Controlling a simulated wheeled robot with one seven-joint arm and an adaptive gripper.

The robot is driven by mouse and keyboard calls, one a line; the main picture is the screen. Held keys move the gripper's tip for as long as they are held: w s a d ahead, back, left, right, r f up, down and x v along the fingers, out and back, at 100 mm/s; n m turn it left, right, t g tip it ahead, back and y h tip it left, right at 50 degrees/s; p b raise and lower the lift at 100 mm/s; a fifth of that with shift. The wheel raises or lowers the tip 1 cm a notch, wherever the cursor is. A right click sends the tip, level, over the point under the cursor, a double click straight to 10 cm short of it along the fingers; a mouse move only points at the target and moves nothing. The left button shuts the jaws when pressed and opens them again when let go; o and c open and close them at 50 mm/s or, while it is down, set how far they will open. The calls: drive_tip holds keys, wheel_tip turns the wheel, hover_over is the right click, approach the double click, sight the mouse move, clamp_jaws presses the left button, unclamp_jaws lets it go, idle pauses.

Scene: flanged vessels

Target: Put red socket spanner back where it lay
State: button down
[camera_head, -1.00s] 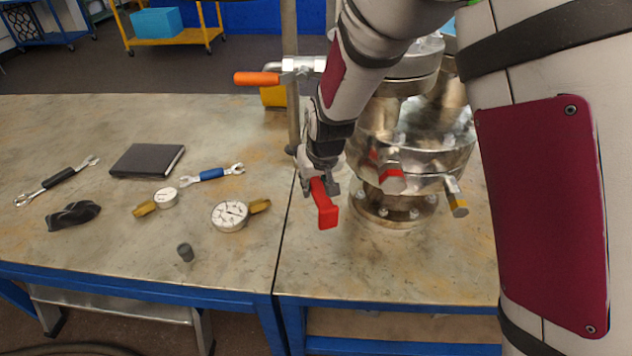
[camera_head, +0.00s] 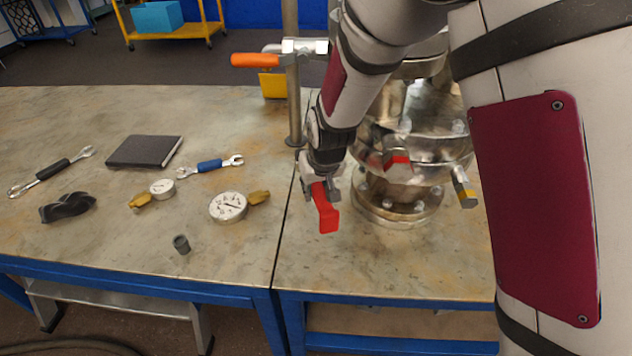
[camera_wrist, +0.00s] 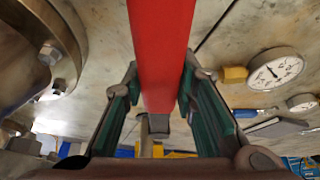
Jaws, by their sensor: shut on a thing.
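My gripper (camera_head: 320,187) is shut on the red socket spanner (camera_head: 327,212), left of the metal flanged vessel. In the head view the spanner's red end hangs below the fingers, over the right-hand bench top; I cannot tell whether it touches the bench.
The flanged vessel (camera_head: 398,205) stands close right of my gripper. A vertical pipe with an orange-handled valve (camera_head: 256,60) stands behind. Two gauges (camera_head: 228,206) (camera_head: 162,188), a blue-handled wrench (camera_head: 210,166), a black notebook (camera_head: 145,151) and a small grey cylinder (camera_head: 181,244) lie left. The right bench's front is clear.

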drive_tip(key=shift+f+b, duration=1.95)
drive_tip(key=shift+f, duration=1.15)
drive_tip(key=shift+f+b, duration=0.35)
drive_tip(key=shift+f, duration=0.1)
drive_tip(key=c, duration=1.2)
unclamp_jaws()
